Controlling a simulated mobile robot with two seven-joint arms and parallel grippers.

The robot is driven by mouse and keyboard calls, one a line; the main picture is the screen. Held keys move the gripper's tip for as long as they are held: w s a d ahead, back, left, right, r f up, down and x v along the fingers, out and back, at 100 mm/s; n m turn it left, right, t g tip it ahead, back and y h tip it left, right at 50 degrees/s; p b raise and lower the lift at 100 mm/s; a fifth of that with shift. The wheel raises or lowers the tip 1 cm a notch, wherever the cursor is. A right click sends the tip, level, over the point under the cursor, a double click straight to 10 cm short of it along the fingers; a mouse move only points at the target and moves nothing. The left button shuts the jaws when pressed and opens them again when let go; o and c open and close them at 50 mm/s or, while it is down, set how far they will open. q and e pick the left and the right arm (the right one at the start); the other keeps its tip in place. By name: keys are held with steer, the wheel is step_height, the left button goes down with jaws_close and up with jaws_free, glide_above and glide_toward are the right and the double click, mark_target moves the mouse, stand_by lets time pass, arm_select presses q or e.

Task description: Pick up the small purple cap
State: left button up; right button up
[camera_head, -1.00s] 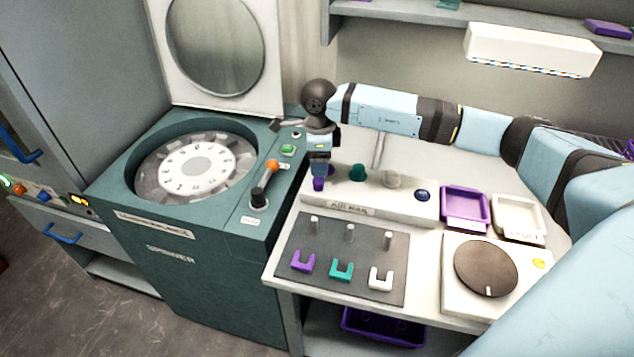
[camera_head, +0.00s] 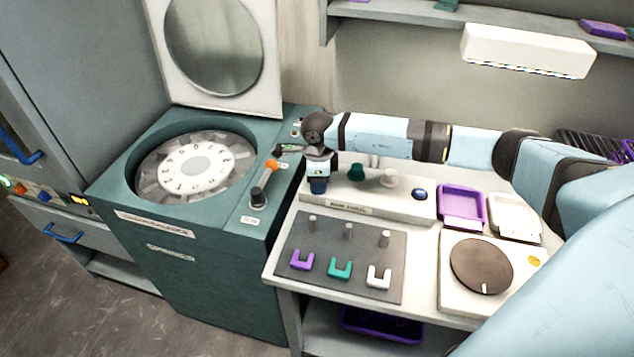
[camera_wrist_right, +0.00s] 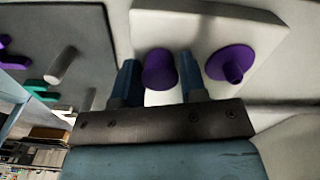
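The small purple cap (camera_wrist_right: 160,70) is a short round piece between my right gripper's two blue fingers in the right wrist view. It fills the gap, with no clear space on either side. My right gripper (camera_head: 318,185) is low at the left end of the white rail (camera_head: 370,203) in the head view, where its fingers hide the cap. The cap seems to be still at the rail top; I cannot tell whether it touches. A second purple piece, flanged with a knob (camera_wrist_right: 231,64), is just right of the fingers in the wrist view. My left gripper is out of view.
A green knob (camera_head: 357,175) and a white knob (camera_head: 390,178) stand on the rail. A grey mat (camera_head: 330,285) with pegs and U-shaped clips lies in front. A purple tray (camera_head: 462,203) and a white tray (camera_head: 512,216) are at right. The teal spinner (camera_head: 190,260) stands close at left.

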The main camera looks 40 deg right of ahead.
steer(key=c, duration=0.4)
steer(key=shift+c, duration=0.2)
steer(key=shift+r, duration=0.1)
